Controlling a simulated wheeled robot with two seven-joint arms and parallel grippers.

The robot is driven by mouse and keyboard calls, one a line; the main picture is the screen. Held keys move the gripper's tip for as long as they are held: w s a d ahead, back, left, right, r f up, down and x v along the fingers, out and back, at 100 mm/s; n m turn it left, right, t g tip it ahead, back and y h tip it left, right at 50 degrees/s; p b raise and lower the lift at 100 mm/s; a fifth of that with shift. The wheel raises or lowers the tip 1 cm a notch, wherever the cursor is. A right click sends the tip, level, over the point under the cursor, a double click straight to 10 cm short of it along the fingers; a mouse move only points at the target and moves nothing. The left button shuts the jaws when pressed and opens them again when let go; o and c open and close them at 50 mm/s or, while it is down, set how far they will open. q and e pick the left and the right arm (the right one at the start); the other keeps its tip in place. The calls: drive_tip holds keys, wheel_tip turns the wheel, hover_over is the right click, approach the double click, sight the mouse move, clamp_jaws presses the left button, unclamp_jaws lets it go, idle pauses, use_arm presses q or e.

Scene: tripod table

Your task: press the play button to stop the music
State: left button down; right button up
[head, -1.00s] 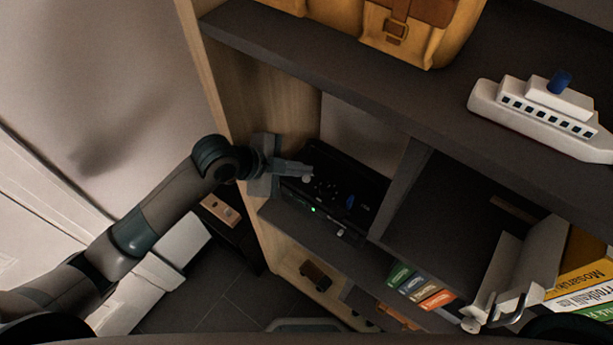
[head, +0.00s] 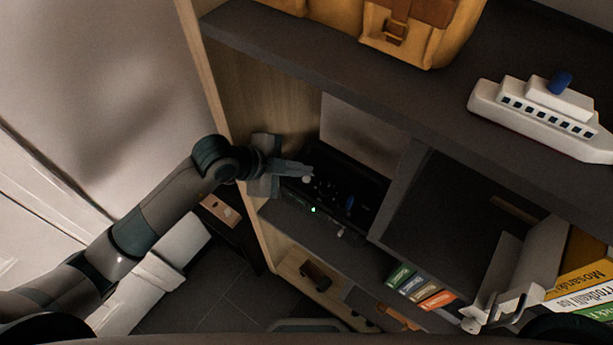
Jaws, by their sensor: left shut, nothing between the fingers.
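A black music player (head: 368,192) sits in a shelf compartment, with small light buttons, a blue part (head: 350,201) and a lit green light (head: 313,210) at its front edge. I cannot tell which button is the play button. My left gripper (head: 309,172) is shut and empty, its tips over the left part of the player by a pale round knob (head: 306,179). Whether the tips touch the player is unclear. My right gripper (head: 507,312) shows at the lower right, partly cut off and beside books; its jaws are not clear.
The dark shelf board (head: 330,62) above holds a yellow-brown bag (head: 420,35) and a white toy ship (head: 540,112). A divider (head: 405,190) stands right of the player. Several books (head: 585,283) and coloured boxes (head: 420,284) are at the lower right.

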use_arm(q)
drive_tip(key=shift+f, duration=0.1)
idle(0.6)
drive_tip(key=shift+f, duration=0.3)
drive_tip(key=shift+f, duration=0.45)
idle(0.9)
drive_tip(key=shift+r, duration=0.1)
drive_tip(key=shift+r+p, duration=0.75)
drive_tip(key=shift+p, duration=0.15)
wheel_tip(320, 180, up, 5)
drive_tip(key=p, duration=0.5)
idle(1.1)
